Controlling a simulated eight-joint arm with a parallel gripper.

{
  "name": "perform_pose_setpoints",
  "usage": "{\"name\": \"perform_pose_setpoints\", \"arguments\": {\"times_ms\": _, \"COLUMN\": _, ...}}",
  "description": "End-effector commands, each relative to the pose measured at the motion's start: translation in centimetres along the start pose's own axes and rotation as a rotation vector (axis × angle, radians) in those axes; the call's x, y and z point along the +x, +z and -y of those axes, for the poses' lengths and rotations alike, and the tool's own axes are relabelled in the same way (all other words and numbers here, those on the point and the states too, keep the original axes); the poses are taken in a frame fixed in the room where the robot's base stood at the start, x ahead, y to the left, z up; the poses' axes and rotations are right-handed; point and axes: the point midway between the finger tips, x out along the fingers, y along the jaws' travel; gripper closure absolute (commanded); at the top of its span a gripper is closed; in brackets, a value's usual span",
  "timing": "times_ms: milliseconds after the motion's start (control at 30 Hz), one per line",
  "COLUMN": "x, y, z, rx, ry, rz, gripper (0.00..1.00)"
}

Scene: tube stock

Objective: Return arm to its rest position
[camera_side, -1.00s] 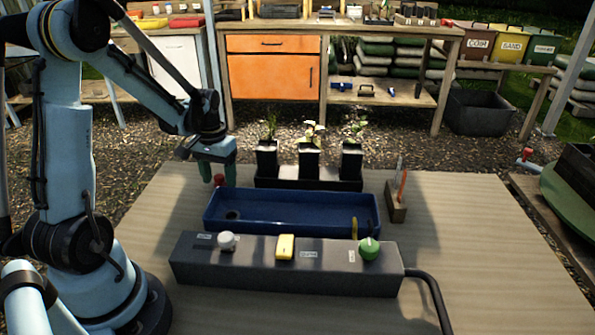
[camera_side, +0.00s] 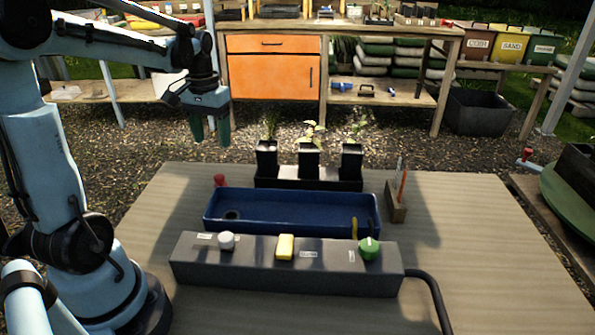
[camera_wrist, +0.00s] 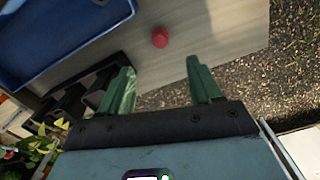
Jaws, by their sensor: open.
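My gripper (camera_side: 210,130) is raised above and behind the left back corner of the wooden table (camera_side: 470,235). Its two green fingers are apart and empty. In the wrist view my gripper (camera_wrist: 160,88) shows the same gap, with nothing between the fingers. A red knob (camera_side: 220,180) stands on the table below it, at the back left of the blue trough (camera_side: 290,212). The red knob also shows in the wrist view (camera_wrist: 160,37), apart from the fingers.
Three potted plants stand in a black tray (camera_side: 290,183) behind the trough. A grey control box (camera_side: 285,268) with white, yellow and green controls lies in front. A small wooden holder (camera_side: 396,205) stands right. A workbench with an orange cabinet (camera_side: 270,73) is behind.

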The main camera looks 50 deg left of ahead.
Motion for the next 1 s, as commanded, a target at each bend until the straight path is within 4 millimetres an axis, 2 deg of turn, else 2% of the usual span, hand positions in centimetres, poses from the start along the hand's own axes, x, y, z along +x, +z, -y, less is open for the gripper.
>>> {"name": "perform_pose_setpoints", "arguments": {"times_ms": 400, "x": -0.4, "y": 0.0, "z": 0.0, "rx": 0.0, "ry": 0.0, "rz": 0.0, "gripper": 0.36}}
{"name": "perform_pose_setpoints", "arguments": {"times_ms": 533, "x": -0.6, "y": 0.4, "z": -0.9, "rx": 0.022, "ry": -0.001, "rz": -0.022, "gripper": 0.36}}
{"name": "perform_pose_setpoints", "arguments": {"times_ms": 667, "x": -1.1, "y": 1.6, "z": -3.7, "rx": 0.089, "ry": -0.001, "rz": -0.096, "gripper": 0.36}}
{"name": "perform_pose_setpoints", "arguments": {"times_ms": 800, "x": -1.6, "y": 3.7, "z": -7.6, "rx": 0.193, "ry": 0.011, "rz": -0.218, "gripper": 0.36}}
{"name": "perform_pose_setpoints", "arguments": {"times_ms": 1000, "x": -1.5, "y": 7.3, "z": -12.5, "rx": 0.339, "ry": 0.058, "rz": -0.394, "gripper": 0.36}}
